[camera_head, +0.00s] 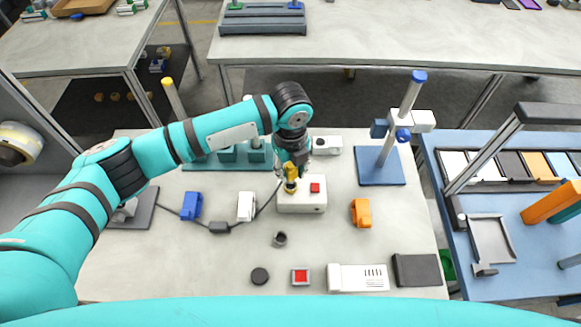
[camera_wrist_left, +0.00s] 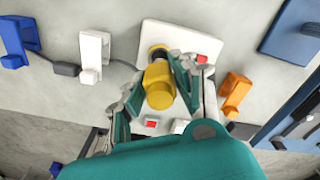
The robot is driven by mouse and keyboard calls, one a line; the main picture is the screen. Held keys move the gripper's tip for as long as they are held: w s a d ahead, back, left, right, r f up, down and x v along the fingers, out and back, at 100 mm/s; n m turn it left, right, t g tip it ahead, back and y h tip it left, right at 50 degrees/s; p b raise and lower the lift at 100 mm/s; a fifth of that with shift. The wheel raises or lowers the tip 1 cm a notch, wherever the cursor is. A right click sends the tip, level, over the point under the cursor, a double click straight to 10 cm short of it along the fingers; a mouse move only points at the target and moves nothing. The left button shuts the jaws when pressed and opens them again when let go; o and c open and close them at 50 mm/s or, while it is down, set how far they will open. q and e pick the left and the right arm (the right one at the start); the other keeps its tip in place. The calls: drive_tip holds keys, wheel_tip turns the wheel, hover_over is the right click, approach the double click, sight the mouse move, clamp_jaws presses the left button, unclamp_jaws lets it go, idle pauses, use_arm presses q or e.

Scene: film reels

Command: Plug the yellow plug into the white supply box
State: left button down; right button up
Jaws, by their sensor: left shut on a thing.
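The yellow plug (camera_head: 290,186) is held by my left gripper (camera_head: 292,176), whose fingers are closed on its sides. The white supply box (camera_head: 315,207) has a red switch on top and sits on the grey table directly at the plug. In the left wrist view the plug (camera_wrist_left: 159,88) is between the fingers (camera_wrist_left: 160,80), with its far end at a dark round part over the supply box (camera_wrist_left: 180,33). I cannot tell how deep the plug sits, since its tip is hidden. My right gripper is not in view.
A dark cable runs left past a grey inline block (camera_head: 219,228). White (camera_head: 246,207) and blue (camera_head: 191,206) holders stand left, an orange one (camera_head: 361,213) right. A stand with a blue base (camera_head: 380,172) is behind right. The front middle of the table holds small items.

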use_arm(q)
drive_tip(key=shift+f+b, duration=0.75)
drive_tip(key=shift+f, duration=1.15)
drive_tip(key=c, duration=1)
unclamp_jaws()
drive_tip(key=shift+o, duration=0.2)
wheel_tip(320, 180, up, 12)
drive_tip(key=shift+f, duration=0.1)
